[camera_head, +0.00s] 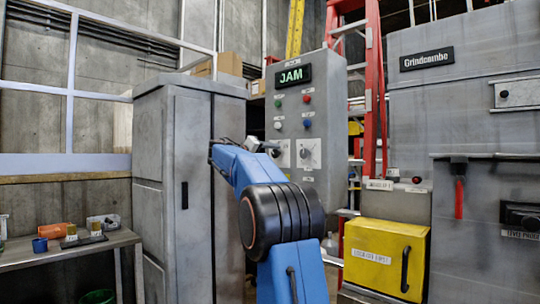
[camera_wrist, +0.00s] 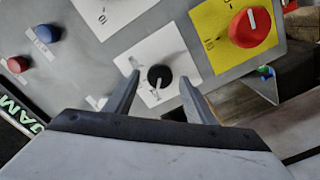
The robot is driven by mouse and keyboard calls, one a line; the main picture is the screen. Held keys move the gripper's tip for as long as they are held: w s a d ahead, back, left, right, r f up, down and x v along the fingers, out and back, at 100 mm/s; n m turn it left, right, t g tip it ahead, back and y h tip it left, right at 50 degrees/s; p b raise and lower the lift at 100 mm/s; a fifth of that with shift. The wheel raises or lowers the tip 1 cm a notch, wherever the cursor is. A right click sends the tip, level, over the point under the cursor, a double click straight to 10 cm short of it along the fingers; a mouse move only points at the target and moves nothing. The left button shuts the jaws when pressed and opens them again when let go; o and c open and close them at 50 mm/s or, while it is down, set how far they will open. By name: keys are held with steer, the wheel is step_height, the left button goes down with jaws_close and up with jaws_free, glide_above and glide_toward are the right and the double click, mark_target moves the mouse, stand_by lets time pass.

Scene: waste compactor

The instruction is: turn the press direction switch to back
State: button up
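My gripper (camera_wrist: 158,82) is open, its two grey fingers apart on either side of a round black knob (camera_wrist: 159,76). The knob sits on a white plate (camera_wrist: 143,52) and carries a pale pointer line toward the bottom of the wrist view. No finger visibly touches it. Its label is too blurred to read, so I cannot confirm it is the press direction switch. In the head view my gripper (camera_head: 262,147) is at the left white plate of the grey control panel (camera_head: 322,79). That plate is partly hidden by it. A second white plate (camera_head: 309,153) with a knob is beside it.
The panel has a lit JAM display (camera_head: 293,76) and several coloured buttons. A red knob (camera_wrist: 249,27) on a yellow plate is near the gripper. A grey cabinet (camera_head: 173,190) stands left, a yellow box (camera_head: 384,258) right, and a red ladder (camera_head: 374,85) behind.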

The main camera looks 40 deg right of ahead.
steer(key=s+a, duration=0.1)
steer(key=a, duration=1.6)
steer(key=shift+s+a, duration=0.2)
